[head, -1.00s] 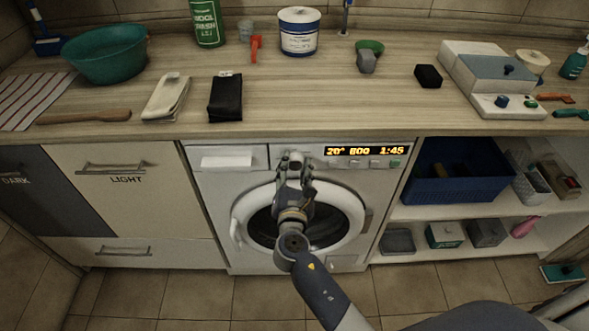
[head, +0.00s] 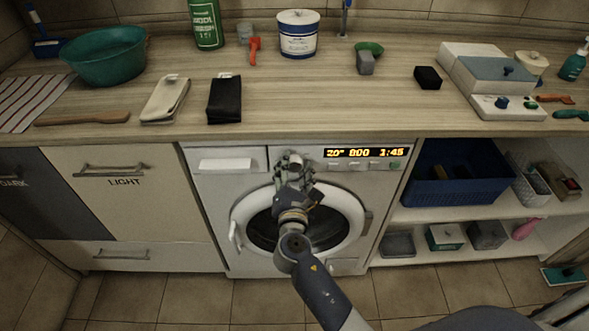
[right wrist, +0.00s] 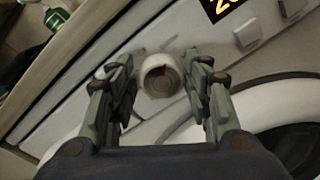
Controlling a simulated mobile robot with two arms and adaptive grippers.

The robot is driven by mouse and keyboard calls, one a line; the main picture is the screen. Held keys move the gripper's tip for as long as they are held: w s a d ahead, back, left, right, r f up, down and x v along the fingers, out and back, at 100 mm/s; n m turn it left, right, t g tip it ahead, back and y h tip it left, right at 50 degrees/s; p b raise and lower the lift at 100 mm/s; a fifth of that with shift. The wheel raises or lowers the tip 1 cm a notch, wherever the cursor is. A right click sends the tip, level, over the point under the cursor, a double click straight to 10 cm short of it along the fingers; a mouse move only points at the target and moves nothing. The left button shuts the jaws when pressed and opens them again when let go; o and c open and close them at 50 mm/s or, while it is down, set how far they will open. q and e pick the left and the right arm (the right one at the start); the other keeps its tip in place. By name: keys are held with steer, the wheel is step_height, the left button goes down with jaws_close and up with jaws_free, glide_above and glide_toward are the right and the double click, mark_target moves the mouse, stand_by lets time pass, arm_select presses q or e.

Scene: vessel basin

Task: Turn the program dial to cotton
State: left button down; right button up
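The white washing machine (head: 345,262) stands under the counter. Its lit display (head: 365,153) seems to read 20°, 800 and 1:45. The round program dial (right wrist: 160,76), pale with a small red mark, shows in the right wrist view; in the head view my gripper largely covers it. My right gripper (head: 291,162) is in front of the control panel. In the right wrist view my right gripper (right wrist: 160,84) is open, with one finger on each side of the dial and a gap visible on both sides. My left gripper is not in view.
The round door (head: 350,207) lies just below the panel. Panel buttons (right wrist: 246,34) sit to the right of the dial, and the detergent drawer (head: 226,163) is to its left. The wooden counter (head: 300,98) overhangs above. Open shelves (head: 470,211) are at the right.

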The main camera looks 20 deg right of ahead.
stand_by(0.3)
steer(key=shift+s, duration=0.2)
steer(key=v, duration=1.1)
steer(key=shift+s+a, duration=0.2)
steer(key=shift+s, duration=0.1)
